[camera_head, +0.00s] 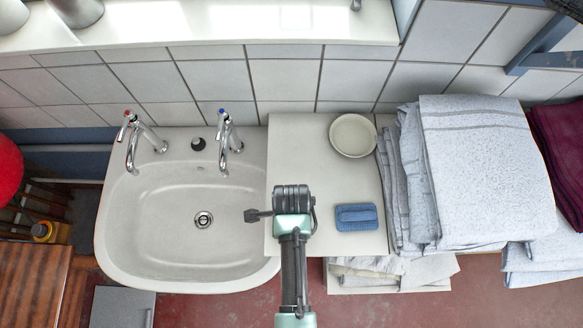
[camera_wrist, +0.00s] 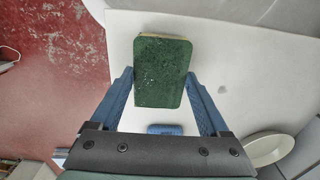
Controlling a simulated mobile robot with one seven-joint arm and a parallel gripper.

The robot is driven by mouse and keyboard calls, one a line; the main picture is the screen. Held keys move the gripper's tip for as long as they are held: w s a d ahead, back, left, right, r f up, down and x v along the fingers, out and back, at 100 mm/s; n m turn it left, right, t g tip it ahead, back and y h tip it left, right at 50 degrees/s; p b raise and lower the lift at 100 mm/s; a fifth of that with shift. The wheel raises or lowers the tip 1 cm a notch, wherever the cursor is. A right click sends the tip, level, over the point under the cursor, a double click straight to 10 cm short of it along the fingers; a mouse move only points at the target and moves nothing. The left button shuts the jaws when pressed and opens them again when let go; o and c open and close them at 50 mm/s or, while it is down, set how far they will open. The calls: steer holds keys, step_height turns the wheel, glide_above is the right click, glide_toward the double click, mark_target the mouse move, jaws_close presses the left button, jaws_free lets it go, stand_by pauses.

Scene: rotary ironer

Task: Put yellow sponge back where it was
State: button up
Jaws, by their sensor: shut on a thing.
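The yellow sponge (camera_wrist: 161,72) shows its dark green scouring face in the wrist view, with a thin yellowish edge at its top and side. My gripper (camera_wrist: 160,82) is shut on it, one blue finger at each long side. A white surface lies below the sponge; whether it touches that surface I cannot tell. In the head view my gripper (camera_head: 290,198) is over the left part of the white counter (camera_head: 300,150), beside the sink, and hides the sponge.
A blue sponge (camera_head: 356,217) lies on the counter to the right of my gripper. A round pale dish (camera_head: 353,135) stands behind it. The sink (camera_head: 165,235) with two taps is on the left. Folded towels (camera_head: 485,165) are stacked on the right. The counter's middle is clear.

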steer(key=o, duration=1)
steer(key=shift+f, duration=0.1)
steer(key=shift+o, duration=0.2)
